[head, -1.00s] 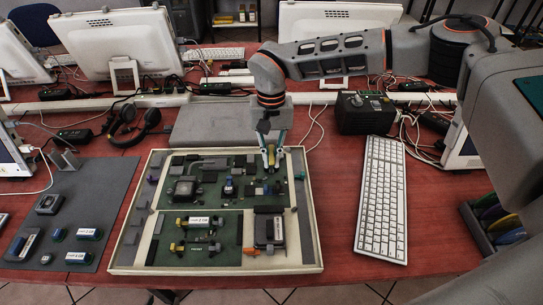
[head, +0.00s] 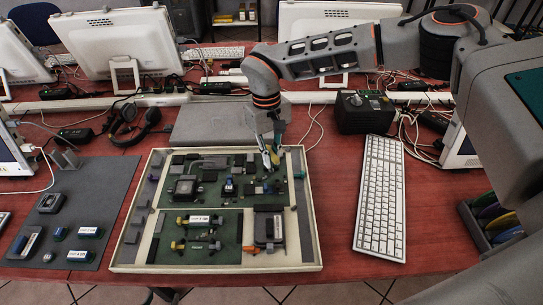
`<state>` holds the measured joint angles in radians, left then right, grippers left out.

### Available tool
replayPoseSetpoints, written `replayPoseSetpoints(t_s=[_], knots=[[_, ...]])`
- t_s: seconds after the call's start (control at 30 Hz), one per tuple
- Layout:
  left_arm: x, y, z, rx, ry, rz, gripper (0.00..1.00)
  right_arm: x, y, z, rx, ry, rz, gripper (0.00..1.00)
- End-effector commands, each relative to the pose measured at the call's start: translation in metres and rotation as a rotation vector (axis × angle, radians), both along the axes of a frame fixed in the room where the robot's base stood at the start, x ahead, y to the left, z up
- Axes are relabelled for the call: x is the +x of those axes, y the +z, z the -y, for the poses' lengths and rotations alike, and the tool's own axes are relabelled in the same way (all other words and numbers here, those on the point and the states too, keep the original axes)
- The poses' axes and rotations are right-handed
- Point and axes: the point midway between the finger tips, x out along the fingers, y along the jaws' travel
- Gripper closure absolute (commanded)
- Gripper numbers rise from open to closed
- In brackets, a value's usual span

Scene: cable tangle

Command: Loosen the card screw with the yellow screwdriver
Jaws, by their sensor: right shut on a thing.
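My right gripper (head: 270,156) reaches down from the upper right over the top right part of the circuit board (head: 222,235). I cannot make out which piece is the card screw. My left gripper is not in view.
The board sits in a pale tray (head: 314,225). A dark mat (head: 98,215) with several loose parts lies at left, a white keyboard (head: 380,195) at right. A black box (head: 364,112), headphones (head: 131,125) and cables stand behind. Red table shows between tray and keyboard.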

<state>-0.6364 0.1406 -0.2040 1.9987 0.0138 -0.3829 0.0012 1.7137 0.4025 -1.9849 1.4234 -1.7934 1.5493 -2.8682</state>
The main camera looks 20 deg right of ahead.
Motion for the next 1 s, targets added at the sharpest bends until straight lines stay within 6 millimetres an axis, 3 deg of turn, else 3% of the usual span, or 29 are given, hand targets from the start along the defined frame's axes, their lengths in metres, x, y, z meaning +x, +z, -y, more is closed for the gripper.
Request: replayPoseSetpoints(t_s=[0.43,1.0], knots=[[0.001,0.003,0.000,0.000,0.000,0.003,0.60,0.000,0.002,0.000,0.000,0.023,0.001,1.00],[0.008,0.028,0.000,0.000,-0.001,0.022,0.60,0.000,0.033,0.000,0.000,0.022,0.002,1.00]])
